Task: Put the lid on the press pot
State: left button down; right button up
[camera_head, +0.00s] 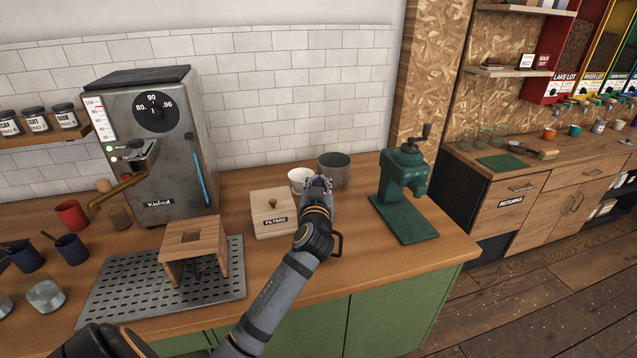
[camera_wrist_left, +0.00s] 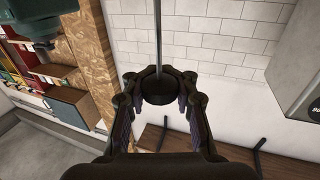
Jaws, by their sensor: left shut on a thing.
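My left gripper (camera_head: 318,183) is raised above the middle of the counter in the head view. In the left wrist view, its fingers (camera_wrist_left: 160,77) are closed around a dark round knob (camera_wrist_left: 160,92). A thin metal rod (camera_wrist_left: 157,35) runs from the knob out of the top of that view. I take these for the knob and rod of the press pot lid; the lid's disc does not show. A black curved handle (camera_head: 338,244) shows just right of my left wrist in the head view. It looks like the press pot's handle; the pot's body is hidden behind my arm.
A filters box (camera_head: 270,224) stands left of the gripper. A white cup (camera_head: 298,176) and a grey canister (camera_head: 335,172) stand behind it. A green grinder (camera_head: 404,180) is to the right, an espresso machine (camera_head: 170,175) to the left. The counter's front right is clear.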

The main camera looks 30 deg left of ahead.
pick_arm(q)
jog(key=shift+w+a, duration=0.2)
jog(key=shift+w, duration=0.1)
dwell(0.4)
jog(key=shift+b, duration=0.3)
dwell(0.3)
jog(key=shift+f+b, duration=0.65)
jog(key=shift+b, duration=0.2)
dwell(0.8)
dwell(0.4)
jog(key=c, duration=1)
grip_release()
jog(key=shift+o, duration=0.2)
